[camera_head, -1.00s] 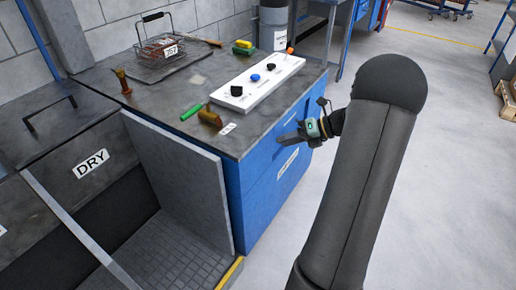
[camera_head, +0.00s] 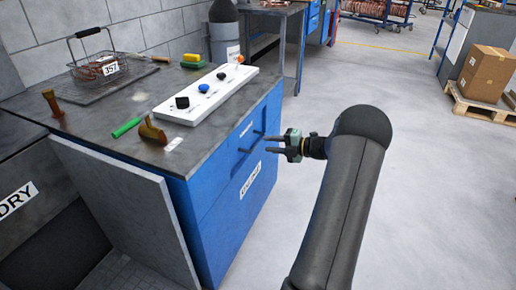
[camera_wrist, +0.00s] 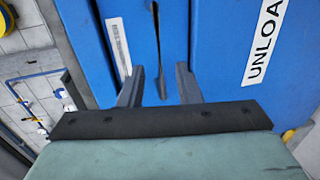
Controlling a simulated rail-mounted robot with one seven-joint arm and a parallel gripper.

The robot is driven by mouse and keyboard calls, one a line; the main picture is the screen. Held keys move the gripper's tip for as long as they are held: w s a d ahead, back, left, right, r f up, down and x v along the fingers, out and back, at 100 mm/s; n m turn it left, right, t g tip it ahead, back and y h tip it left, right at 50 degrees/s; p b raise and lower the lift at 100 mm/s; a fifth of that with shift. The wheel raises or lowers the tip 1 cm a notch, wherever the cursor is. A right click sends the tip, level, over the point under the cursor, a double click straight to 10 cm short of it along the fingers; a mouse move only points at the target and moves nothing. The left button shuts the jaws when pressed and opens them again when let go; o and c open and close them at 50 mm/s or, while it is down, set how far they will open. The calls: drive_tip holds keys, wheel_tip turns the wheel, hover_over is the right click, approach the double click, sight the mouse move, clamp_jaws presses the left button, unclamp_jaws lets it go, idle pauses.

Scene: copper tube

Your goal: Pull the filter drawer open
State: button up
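The filter drawer (camera_head: 236,155) appears to be the upper blue front of the cabinet, and it looks flush. A thin dark bar handle (camera_head: 250,145) stands out from it, below a small white label. My gripper (camera_head: 268,144) is at the right of the handle, fingers pointing at the blue front. In the wrist view my gripper (camera_wrist: 160,76) is open, with its two dark fingers apart. The handle (camera_wrist: 157,45) runs up the picture, and its near end lies in the gap between the fingers. Whether either finger touches it, I cannot tell.
The worktop above holds a white control box (camera_head: 216,97), a green cylinder (camera_head: 128,127), a brown piece (camera_head: 152,130) and a wire basket (camera_head: 98,68). A grey panel (camera_head: 125,200) stands at the cabinet's left. The floor (camera_head: 430,190) at the right is clear.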

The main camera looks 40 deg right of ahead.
sight(258, 143)
drive_tip(key=shift+b+x, duration=0.75)
drive_tip(key=shift+x, duration=2.05)
clamp_jaws()
